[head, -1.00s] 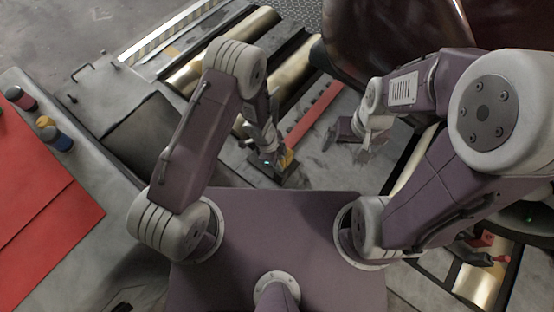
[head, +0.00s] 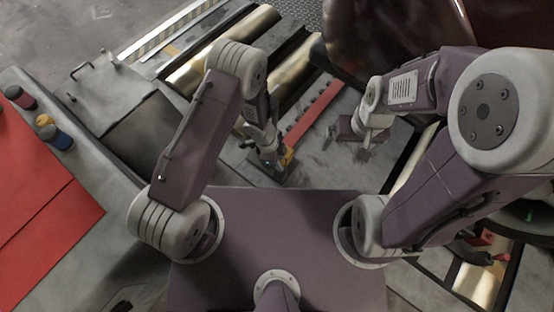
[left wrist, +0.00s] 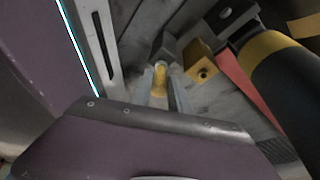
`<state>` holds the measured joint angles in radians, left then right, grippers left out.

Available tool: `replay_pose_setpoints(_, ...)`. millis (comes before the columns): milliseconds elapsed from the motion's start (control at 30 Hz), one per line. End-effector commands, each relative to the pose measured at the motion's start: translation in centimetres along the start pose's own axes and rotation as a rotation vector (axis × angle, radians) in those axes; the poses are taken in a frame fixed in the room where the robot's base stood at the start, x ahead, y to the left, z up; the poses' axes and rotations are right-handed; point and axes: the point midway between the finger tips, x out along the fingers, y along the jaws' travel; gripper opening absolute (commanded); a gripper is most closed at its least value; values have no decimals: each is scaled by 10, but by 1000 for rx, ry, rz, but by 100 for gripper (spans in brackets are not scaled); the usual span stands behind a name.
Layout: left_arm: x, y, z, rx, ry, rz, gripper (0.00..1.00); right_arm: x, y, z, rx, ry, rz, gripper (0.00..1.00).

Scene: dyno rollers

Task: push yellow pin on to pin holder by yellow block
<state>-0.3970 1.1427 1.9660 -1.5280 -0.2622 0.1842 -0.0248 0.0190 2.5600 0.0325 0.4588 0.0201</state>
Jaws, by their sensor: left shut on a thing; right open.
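The yellow pin (left wrist: 160,76) is held between the fingers of my left gripper (left wrist: 160,92) in the left wrist view. Its tip points toward a dark grey block (left wrist: 166,48), which may be the pin holder; I cannot tell if they touch. The yellow block (left wrist: 199,62), with a round hole in its face, stands just right of the pin. In the head view my left gripper (head: 274,160) is low beside the yellow block (head: 289,156), and the pin is hidden. My right gripper (head: 362,138) is open and empty, to the right.
A red toothed rail (head: 314,112) runs away from the yellow block, between my grippers. Brass rollers (head: 232,50) lie behind. A black cylinder with a yellow band (left wrist: 285,75) stands close on the right in the wrist view. Coloured cylinders (head: 55,136) stand at the far left.

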Motion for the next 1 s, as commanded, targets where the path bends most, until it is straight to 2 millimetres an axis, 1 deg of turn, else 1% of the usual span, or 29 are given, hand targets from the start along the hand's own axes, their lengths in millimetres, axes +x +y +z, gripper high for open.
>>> replay_pose_setpoints(33, 0, 0, 0, 0, 0, 0, 30, 0, 0, 0, 0, 0, 0, 100)
replay_pose_setpoints(100, 0, 0, 0, 0, 0, 0, 48, 0, 0, 0, 0, 0, 0, 100)
replay_pose_setpoints(367, 0, 0, 0, 0, 0, 0, 48, 0, 0, 0, 0, 0, 0, 100)
replay_pose_setpoints(467, -3, 0, 0, -1, 0, 0, 48, -3, 0, 0, 0, 0, 0, 100)
replay_pose_setpoints(567, -14, 0, -1, -1, 0, 0, 48, -13, 0, -1, 0, 0, 0, 100)
replay_pose_setpoints(667, -33, 1, -2, -2, 0, -1, 48, -30, -1, -3, 0, 0, 0, 100)
replay_pose_setpoints(800, -67, 1, -3, -1, 1, -4, 48, -58, -1, -6, 0, 0, 0, 100)
replay_pose_setpoints(900, -87, 2, -2, -2, 1, -4, 48, -75, -2, -8, 0, 0, 0, 100)
replay_pose_setpoints(1000, -95, 2, -1, -1, 1, -4, 48, -80, -2, -8, 0, 0, 0, 100)
